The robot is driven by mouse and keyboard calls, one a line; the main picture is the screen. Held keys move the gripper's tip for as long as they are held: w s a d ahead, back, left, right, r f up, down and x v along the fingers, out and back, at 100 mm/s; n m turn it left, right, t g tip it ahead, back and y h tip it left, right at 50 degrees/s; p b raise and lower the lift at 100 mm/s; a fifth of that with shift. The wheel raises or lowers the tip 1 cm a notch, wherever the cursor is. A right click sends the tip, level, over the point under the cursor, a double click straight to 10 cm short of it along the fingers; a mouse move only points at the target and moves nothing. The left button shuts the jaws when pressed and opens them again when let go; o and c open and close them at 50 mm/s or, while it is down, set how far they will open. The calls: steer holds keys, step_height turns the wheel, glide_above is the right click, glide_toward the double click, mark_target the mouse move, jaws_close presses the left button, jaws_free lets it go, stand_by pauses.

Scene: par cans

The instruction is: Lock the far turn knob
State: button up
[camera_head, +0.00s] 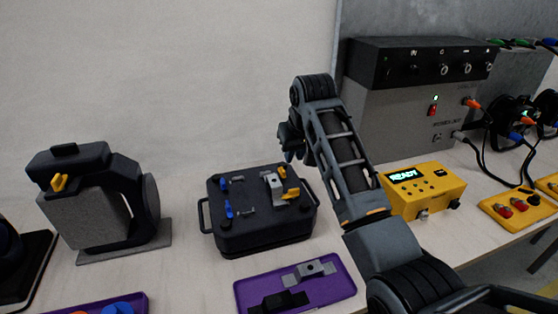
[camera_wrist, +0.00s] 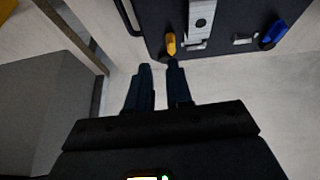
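The black case (camera_head: 262,226) lies on the table with blue and yellow turn knobs on its lid. The far yellow knob (camera_head: 282,172) sits near the back edge beside a silver latch piece (camera_head: 274,185). In the wrist view, this yellow knob (camera_wrist: 171,45) is just beyond the fingertips, at the case's edge. The near yellow knob (camera_head: 291,193) is in front of it. My gripper (camera_head: 288,156) is over the back of the case, partly hidden by my arm. In the wrist view, my gripper (camera_wrist: 158,66) has its fingers apart with nothing between them.
A purple tray (camera_head: 343,290) with metal parts lies in front of the case. A yellow box (camera_head: 428,190) and grey cabinet (camera_head: 400,125) are at right. Bare table lies between lamp and case.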

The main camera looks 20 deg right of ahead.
mark_target(283, 169)
steer(key=shift+g, duration=0.3)
steer(key=w+f, duration=0.1)
steer(key=f, duration=0.1)
steer(key=w+a+f, duration=0.1)
steer(key=f, duration=0.1)
steer(key=w+f, duration=0.1)
steer(key=f, duration=0.1)
steer(key=shift+w+a+f+p, duration=0.2)
steer(key=shift+w+a+p, duration=0.05)
steer(key=shift+a+p, duration=0.1)
jaws_close()
